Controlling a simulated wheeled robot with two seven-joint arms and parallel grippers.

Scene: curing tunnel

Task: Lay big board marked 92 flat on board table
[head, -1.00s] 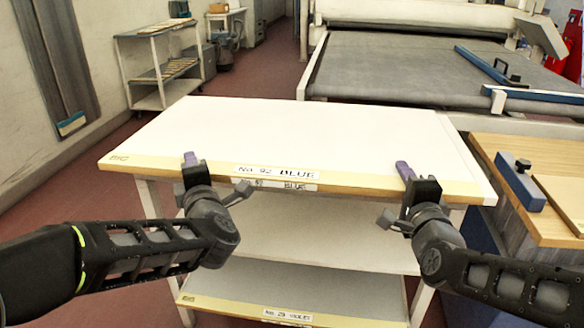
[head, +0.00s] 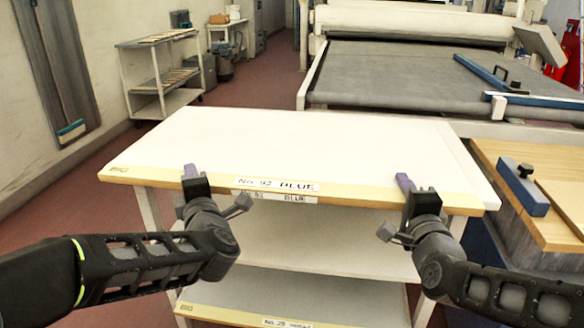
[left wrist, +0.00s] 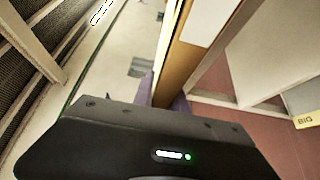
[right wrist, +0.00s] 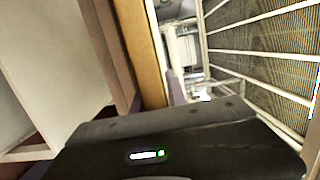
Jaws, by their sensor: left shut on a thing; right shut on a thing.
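The big board (head: 290,140) is white with a cream front strip. Its label (head: 278,186) reads No. 92 BLUE, and BIG is marked at the left corner. It appears nearly level over the top of the white board table (head: 148,210); a gap beneath it cannot be told. My left gripper (head: 191,172) is shut on the board's front edge, left of the label. My right gripper (head: 404,183) is shut on the same edge, toward the right. The board's edge also shows between the jaws in the left wrist view (left wrist: 168,60) and right wrist view (right wrist: 143,50).
A second label (head: 275,197) shows just below the board's front edge. A lower shelf (head: 300,297) bears a label reading No. 29. A wooden bench (head: 560,225) with a blue bar (head: 522,187) stands close at right. The tunnel conveyor (head: 400,75) is behind; a trolley (head: 160,75) stands back left.

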